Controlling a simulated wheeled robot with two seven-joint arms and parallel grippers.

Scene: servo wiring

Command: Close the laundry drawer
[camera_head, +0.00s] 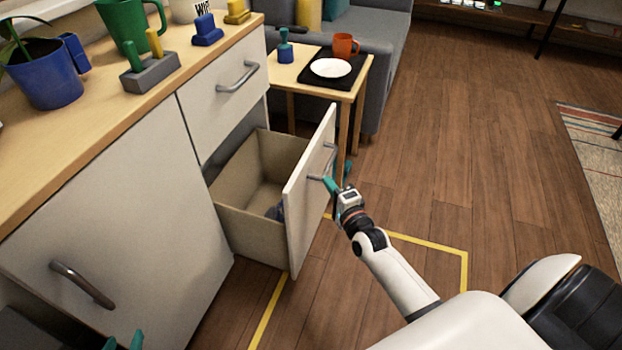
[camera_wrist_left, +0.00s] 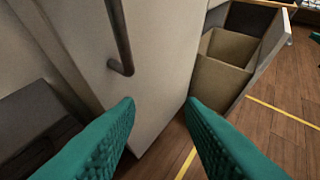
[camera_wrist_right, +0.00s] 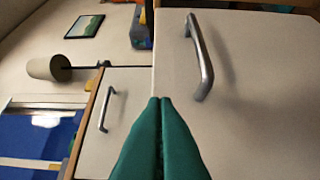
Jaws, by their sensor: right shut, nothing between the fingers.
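The laundry drawer (camera_head: 297,200) is the lower drawer, pulled well out of the white cabinet, and a dark item (camera_head: 275,212) lies inside. Its open box also shows in the left wrist view (camera_wrist_left: 222,66). My right gripper (camera_head: 330,184) is shut and empty at the outer face of the drawer front, close to its metal handle (camera_head: 330,160). In the right wrist view the shut fingers (camera_wrist_right: 160,105) point at the front, with the handle (camera_wrist_right: 200,55) above; contact is unclear. My left gripper (camera_head: 123,342) is open and empty near the cabinet door, its fingers (camera_wrist_left: 160,110) apart.
The cabinet door (camera_head: 120,220) with a dark handle (camera_head: 82,285) is closed. The upper drawer (camera_head: 225,95) is closed. A small side table (camera_head: 290,75) with a plate and orange mug stands behind the open drawer. Yellow tape (camera_head: 425,243) marks open wooden floor.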

